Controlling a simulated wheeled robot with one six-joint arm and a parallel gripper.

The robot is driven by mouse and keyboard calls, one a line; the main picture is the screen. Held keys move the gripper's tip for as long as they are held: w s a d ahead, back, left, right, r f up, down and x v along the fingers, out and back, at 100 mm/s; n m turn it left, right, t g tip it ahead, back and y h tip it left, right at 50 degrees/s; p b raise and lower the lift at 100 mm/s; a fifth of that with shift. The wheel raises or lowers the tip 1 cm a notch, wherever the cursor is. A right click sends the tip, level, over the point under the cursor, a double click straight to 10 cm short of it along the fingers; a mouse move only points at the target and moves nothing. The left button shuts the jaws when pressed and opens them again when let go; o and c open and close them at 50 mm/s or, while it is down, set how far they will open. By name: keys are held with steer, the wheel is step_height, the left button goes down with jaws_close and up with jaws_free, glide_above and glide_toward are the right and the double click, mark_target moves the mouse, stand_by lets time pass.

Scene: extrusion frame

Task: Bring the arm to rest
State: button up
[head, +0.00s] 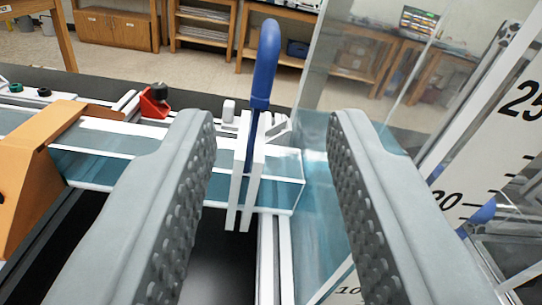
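My gripper (272,125) is open, with two grey fingers with studded inner faces reaching up from the bottom of the head view. A blue curved hook-like handle (264,70) on a white slotted bracket (240,190) shows between and beyond the fingers. I see no contact between the fingers and the handle. The rest of my arm is not in view.
A clear bar (110,165) runs from an orange block (35,165) at left to the bracket. A red part (154,102) sits behind it. A clear panel (312,150) and a numbered scale board (500,130) stand at right. Wooden shelves (205,28) are far behind.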

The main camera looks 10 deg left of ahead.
steer(key=s+a+r+m+t+h, duration=0.3)
steer(key=s+a+r+t+h, duration=0.3)
steer(key=a, duration=0.5)
steer(key=s+a+f+m+g, duration=0.1)
steer(key=s+a+f+g, duration=0.1)
steer(key=s+a+f, duration=0.3)
steer(key=s+a+f+m+g, duration=0.2)
steer(key=s+a+f, duration=0.3)
steer(key=s, duration=0.6)
steer(key=shift+s+a+f+m+g+h, duration=0.15)
steer(key=shift+f+m+g+h, duration=0.2)
steer(key=shift+g, duration=0.25)
